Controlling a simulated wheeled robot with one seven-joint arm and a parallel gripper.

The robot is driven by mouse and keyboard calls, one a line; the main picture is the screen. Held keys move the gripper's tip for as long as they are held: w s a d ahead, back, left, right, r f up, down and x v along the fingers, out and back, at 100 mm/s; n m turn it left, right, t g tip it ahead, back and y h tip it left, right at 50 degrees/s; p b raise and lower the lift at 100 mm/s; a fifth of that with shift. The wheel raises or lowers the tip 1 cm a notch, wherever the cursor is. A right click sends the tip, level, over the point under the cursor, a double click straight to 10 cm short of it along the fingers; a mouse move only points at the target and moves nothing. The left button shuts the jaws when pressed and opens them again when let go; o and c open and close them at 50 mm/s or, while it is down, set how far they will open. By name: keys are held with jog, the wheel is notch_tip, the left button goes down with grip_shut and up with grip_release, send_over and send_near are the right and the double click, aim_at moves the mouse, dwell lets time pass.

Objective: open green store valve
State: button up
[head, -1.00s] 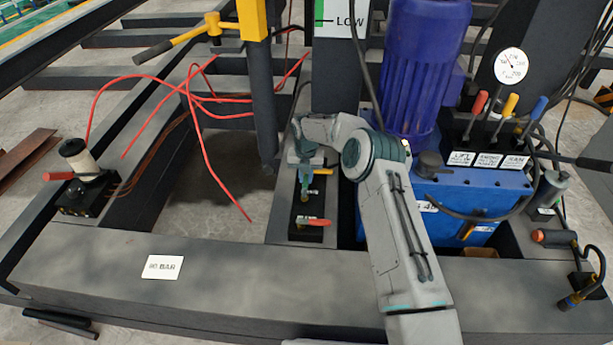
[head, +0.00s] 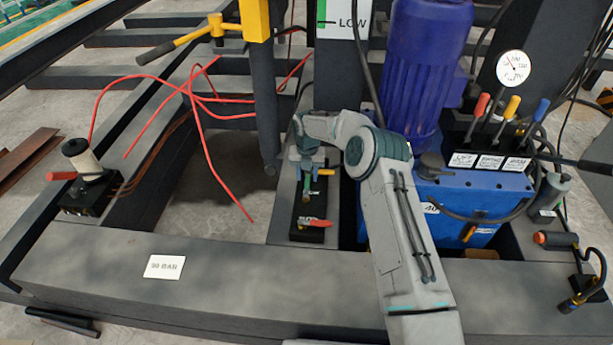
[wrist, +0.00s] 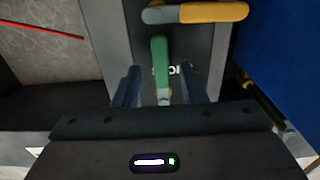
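The green valve handle (wrist: 160,62) is in the middle of the wrist view and runs lengthwise along the dark valve block. It also shows small in the head view (head: 308,190), just below my gripper (head: 308,172). In the wrist view my gripper (wrist: 160,84) is open, with one finger on each side of the green handle's near part. Gaps show between handle and fingers, so I see no clear contact. A yellow handle (wrist: 200,12) lies crosswise beyond the green one. A red handle (head: 315,223) lies crosswise at the block's near end.
A blue tank (head: 480,205) with a blue motor (head: 425,70) stands close right of the valves. A dark post (head: 263,110) stands to the left. Red hoses (head: 200,125) loop at the left. A broad grey beam (head: 230,280) crosses the front.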

notch_tip(320, 180, up, 12)
jog(key=p, duration=0.3)
jog(key=shift+r, duration=0.2)
notch_tip(320, 180, up, 16)
jog(key=m+p, duration=0.6)
send_over(307, 181)
jog(key=s+d, duration=0.4)
jog(key=s, duration=0.1)
jog(key=s+d+r+m+t+h+p, duration=0.1)
jog(key=s+d+r+m+p, duration=0.35)
jog(key=r, duration=0.45)
jog(key=s+d+r+m+p, duration=0.3)
jog(key=s+r+m, duration=0.25)
jog(key=r, duration=0.25)
jog(key=s+d+r+m+p, duration=0.3)
jog(key=s+m, duration=0.3)
jog(key=s, duration=0.2)
jog(key=s+d+r+m+t+p, duration=0.1)
jog(key=s+d+r+m+p, duration=0.3)
jog(key=s, duration=0.5)
jog(key=s+d+r+m+y+p, duration=0.1)
jog(key=s+d+r+m+p, duration=0.2)
jog(key=s+r+m+p, duration=0.3)
jog(key=s+r+m, duration=0.1)
jog(key=s+m, duration=0.2)
jog(key=m, duration=0.1)
jog(key=shift+s+d+r+t+p, duration=0.2)
jog(key=shift+d+t+p, duration=0.1)
jog(key=shift+d+t, duration=0.1)
